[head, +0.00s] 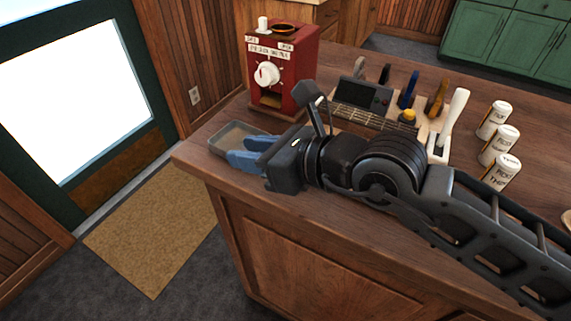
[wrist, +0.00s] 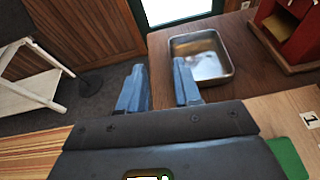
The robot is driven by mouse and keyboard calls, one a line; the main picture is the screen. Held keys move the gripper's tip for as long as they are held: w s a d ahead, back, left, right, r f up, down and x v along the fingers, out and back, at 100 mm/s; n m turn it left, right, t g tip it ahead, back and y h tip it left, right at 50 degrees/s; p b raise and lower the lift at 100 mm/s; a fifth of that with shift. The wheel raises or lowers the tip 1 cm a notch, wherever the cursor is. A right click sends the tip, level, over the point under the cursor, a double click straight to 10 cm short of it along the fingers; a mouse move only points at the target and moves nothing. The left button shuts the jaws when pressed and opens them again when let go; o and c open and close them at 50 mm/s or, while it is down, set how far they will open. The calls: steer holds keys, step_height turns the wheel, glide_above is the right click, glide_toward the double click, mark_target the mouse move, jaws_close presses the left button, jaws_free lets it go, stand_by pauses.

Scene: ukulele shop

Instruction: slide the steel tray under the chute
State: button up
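The steel tray (head: 228,134) is a shallow, empty rectangular pan on the counter's left end. The red machine (head: 300,72) stands behind and to its right, with the chute opening (head: 270,99) low on its front; the tray lies apart from it. In the wrist view the tray (wrist: 203,57) is ahead and the red machine (wrist: 291,38) is at the upper right. My gripper (wrist: 159,80) is open, its two blue fingers apart with nothing between them. Its right finger is close to the tray's left wall; contact cannot be told. In the head view my gripper (head: 240,150) partly hides the tray.
The counter's edge (head: 188,158) is close to the tray's left. Right of the machine stand a dark-screened device (head: 362,95), a rack of coloured tools (head: 410,92) and white canisters (head: 500,145). A doormat (head: 155,235) lies on the floor to the left.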

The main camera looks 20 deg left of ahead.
mark_target(241, 143)
steer(key=shift+w+d+f+h, duration=0.15)
steer(key=shift+w+d+f, duration=0.1)
steer(key=shift+d, duration=0.2)
steer(key=shift+w+d+f+h, duration=0.15)
steer(key=shift+w+d+f, duration=0.05)
steer(key=shift+d, duration=0.2)
steer(key=shift+p+x, duration=0.55)
steer(key=shift+x, duration=3.45)
steer(key=shift+r, duration=0.1)
steer(key=shift+c, duration=0.4)
jaws_close()
